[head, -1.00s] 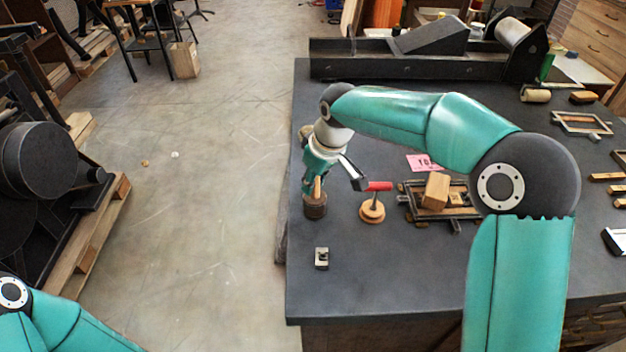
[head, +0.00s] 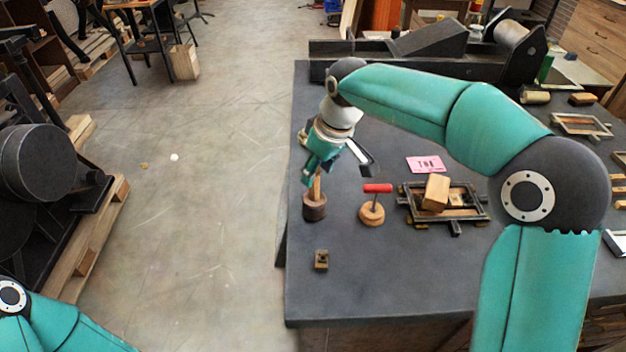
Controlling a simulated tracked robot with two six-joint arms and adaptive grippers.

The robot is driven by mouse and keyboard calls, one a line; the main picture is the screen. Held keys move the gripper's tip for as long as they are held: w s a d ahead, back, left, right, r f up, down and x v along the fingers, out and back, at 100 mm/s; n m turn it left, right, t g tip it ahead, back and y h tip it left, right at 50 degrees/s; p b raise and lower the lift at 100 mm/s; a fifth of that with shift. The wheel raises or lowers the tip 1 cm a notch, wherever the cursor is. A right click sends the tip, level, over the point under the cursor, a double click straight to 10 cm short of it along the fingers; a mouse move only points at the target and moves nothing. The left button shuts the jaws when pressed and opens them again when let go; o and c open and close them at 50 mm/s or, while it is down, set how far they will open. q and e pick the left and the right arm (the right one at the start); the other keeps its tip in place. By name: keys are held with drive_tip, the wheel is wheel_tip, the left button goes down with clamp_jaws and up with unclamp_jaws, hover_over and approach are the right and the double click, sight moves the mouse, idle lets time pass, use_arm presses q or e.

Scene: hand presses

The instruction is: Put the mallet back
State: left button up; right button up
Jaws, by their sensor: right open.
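The mallet (head: 314,210) seems to be the dark brown cylinder with a pale wooden handle pointing up. It stands upright on the dark bench (head: 390,285) near its left edge. My right gripper (head: 337,168) is open above it. One finger is close beside the handle's top and the other is spread off to the right. I cannot tell whether the near finger touches the handle. My left gripper is out of view; only part of my left arm shows at the lower left.
A red-handled tool on a round wooden base (head: 372,213) stands just right of the mallet. A dark frame (head: 476,211) holds a wooden block (head: 436,191). A pink card (head: 426,164) lies behind. A small metal piece (head: 321,260) lies nearer. The front bench area is clear.

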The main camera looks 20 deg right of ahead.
drive_tip(key=v, duration=0.7)
idle(0.3)
